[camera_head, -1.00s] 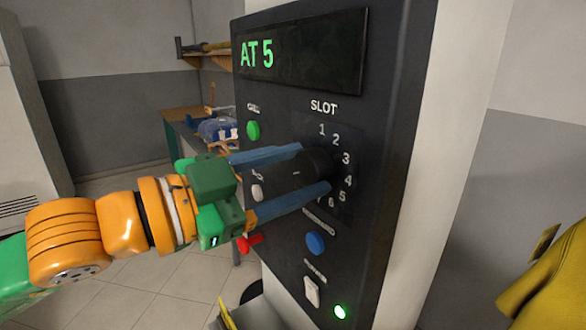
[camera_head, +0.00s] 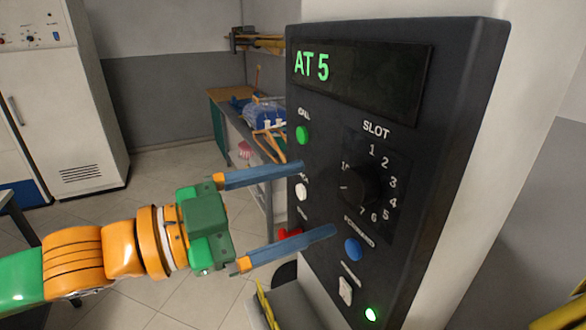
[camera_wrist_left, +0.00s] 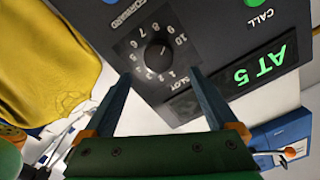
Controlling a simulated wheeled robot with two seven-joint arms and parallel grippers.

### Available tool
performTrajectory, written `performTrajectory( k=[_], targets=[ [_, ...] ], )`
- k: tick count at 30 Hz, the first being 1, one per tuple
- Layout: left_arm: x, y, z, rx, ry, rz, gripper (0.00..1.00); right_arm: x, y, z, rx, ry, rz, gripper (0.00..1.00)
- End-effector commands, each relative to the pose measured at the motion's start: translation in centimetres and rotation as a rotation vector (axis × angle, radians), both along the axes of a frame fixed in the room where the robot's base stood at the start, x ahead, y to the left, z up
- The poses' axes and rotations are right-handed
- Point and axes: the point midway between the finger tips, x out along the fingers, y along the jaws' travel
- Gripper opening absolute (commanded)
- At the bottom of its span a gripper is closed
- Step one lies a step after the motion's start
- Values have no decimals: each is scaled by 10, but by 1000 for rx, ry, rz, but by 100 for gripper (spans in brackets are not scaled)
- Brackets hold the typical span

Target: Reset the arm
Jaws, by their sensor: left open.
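My left gripper (camera_head: 318,204) is open and empty, its two blue fingers pointing at the dark control panel (camera_head: 455,130). The black slot dial (camera_head: 368,188) is in front of the fingers, to their right in the head view, and apart from them. In the left wrist view the dial (camera_wrist_left: 159,55) shows beyond the fingertips, between and above them. The panel's display (camera_head: 350,72) reads "AT 5". My right gripper is not in view.
The panel has a green call button (camera_head: 303,135), a red button (camera_head: 290,233), a blue forward button (camera_head: 353,249) and a white switch (camera_head: 345,291). A table with a blue item (camera_head: 262,113) stands behind. A white cabinet (camera_head: 65,110) is at left. Yellow cloth (camera_wrist_left: 50,65) hangs nearby.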

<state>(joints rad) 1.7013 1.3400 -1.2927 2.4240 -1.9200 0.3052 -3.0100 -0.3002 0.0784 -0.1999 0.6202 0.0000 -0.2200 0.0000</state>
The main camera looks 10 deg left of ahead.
Motion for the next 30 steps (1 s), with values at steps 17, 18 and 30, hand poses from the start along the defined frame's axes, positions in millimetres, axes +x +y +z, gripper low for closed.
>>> performTrajectory(
  k=[17,18,30],
  targets=[
    [-35,-34,-1,-315,380,-226,92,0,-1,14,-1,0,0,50],
    [-49,-48,6,-490,601,-340,92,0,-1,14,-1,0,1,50],
    [66,86,-84,1261,-906,901,92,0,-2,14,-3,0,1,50]
  ],
)
